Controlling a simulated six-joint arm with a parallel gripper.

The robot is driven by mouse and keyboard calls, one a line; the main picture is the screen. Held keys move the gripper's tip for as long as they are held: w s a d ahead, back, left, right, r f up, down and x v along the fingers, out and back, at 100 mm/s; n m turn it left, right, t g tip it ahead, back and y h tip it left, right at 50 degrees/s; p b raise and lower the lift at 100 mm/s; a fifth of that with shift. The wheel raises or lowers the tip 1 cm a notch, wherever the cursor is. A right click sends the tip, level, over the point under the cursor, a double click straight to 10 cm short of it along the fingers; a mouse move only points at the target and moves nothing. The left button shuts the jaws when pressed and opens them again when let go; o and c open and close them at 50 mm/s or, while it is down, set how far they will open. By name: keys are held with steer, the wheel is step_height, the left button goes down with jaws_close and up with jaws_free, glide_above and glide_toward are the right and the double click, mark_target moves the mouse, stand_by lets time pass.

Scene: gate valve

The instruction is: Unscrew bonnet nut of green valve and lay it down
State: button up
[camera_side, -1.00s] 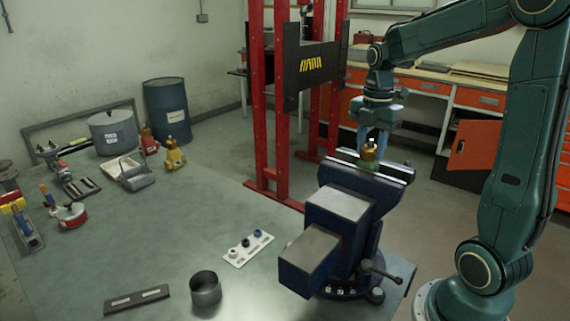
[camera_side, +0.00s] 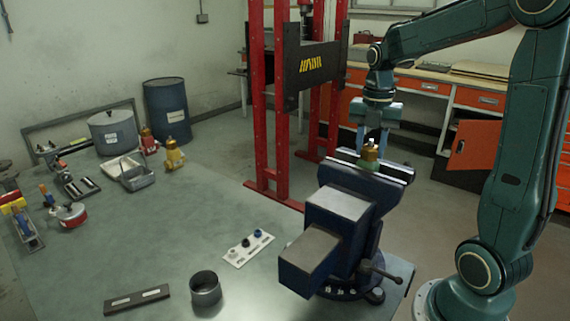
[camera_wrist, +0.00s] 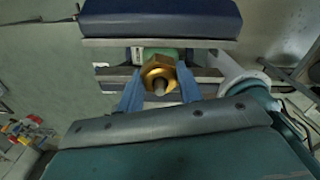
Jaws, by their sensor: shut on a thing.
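The green valve (camera_wrist: 160,51) is clamped between the jaws of the blue vise (camera_side: 338,205). The brass bonnet nut (camera_wrist: 158,72) sits on top of the valve, with a grey stem standing out of its middle; it also shows in the side view (camera_side: 370,151). My gripper (camera_wrist: 159,88) points down over the vise, and its blue fingers stand on either side of the nut, shut on it. In the side view my gripper (camera_side: 373,142) is at the nut's height. The nut's faces under the fingers are partly hidden.
A white plate with small holders (camera_side: 247,248) lies on the bench left of the vise. A grey open cup (camera_side: 205,289) and a dark bar (camera_side: 137,301) are near the front edge. Red and yellow valves (camera_side: 173,155) stand at the back. The bench middle is clear.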

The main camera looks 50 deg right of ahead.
steer(key=n, duration=0.3)
steer(key=shift+r, duration=3.35)
stand_by(0.5)
steer(key=shift+r, duration=0.55)
steer(key=w+a+r, duration=0.2)
steer(key=w, duration=0.8)
steer(key=w+a+r, duration=0.2)
steer(key=w, duration=0.9)
step_height(320, 180, down, 19)
steer(key=shift+s, duration=0.25)
steer(key=shift+a, duration=0.1)
